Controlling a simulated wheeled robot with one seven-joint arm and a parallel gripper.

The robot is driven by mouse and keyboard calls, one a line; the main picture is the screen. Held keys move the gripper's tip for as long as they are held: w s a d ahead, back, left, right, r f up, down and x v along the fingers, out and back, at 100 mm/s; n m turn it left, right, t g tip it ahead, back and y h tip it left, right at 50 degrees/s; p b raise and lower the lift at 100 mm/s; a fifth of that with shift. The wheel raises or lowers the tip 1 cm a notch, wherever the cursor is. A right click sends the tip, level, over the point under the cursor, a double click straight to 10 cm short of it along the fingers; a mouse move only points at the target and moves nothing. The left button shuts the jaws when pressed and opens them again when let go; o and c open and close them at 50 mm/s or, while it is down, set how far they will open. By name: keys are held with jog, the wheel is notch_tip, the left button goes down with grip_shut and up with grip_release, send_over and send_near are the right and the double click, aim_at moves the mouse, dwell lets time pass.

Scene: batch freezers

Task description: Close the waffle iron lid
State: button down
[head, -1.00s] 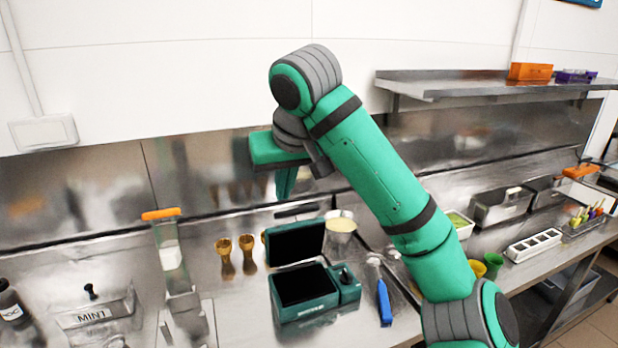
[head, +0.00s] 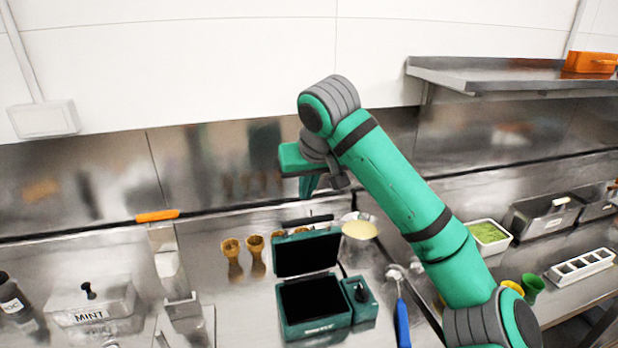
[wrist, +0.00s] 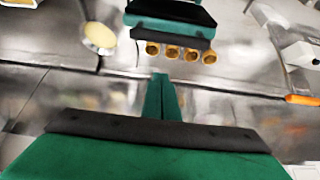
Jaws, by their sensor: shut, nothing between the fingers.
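The waffle iron (head: 318,322) is a dark green box with black plates on the steel counter. Its lid (head: 308,254) stands open, raised upright at the back with its black inner face toward me. My gripper (head: 310,186) is above and behind the raised lid, apart from it, fingers pointing down. In the wrist view the green fingers (wrist: 161,98) are together and empty. The lid's back edge shows beyond them in the wrist view (wrist: 170,31).
Several waffle cones (head: 232,250) stand behind and left of the iron. A bowl of batter (head: 361,230) is behind right. A blue-handled scoop (head: 402,322) lies to the right. A MINT container (head: 92,304) is at left. The back wall is close behind my gripper.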

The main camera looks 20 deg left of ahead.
jog(key=shift+s+d+f, duration=0.25)
jog(key=shift+s+f, duration=0.05)
jog(key=shift+f, duration=0.25)
jog(key=shift+s+d+f, duration=0.25)
jog(key=shift+s+f, duration=0.05)
jog(key=shift+f, duration=0.2)
jog(key=shift+s+d+f, duration=0.2)
jog(key=shift+s+d, duration=0.15)
jog(key=shift+s, duration=0.35)
jog(key=shift+w, duration=0.2)
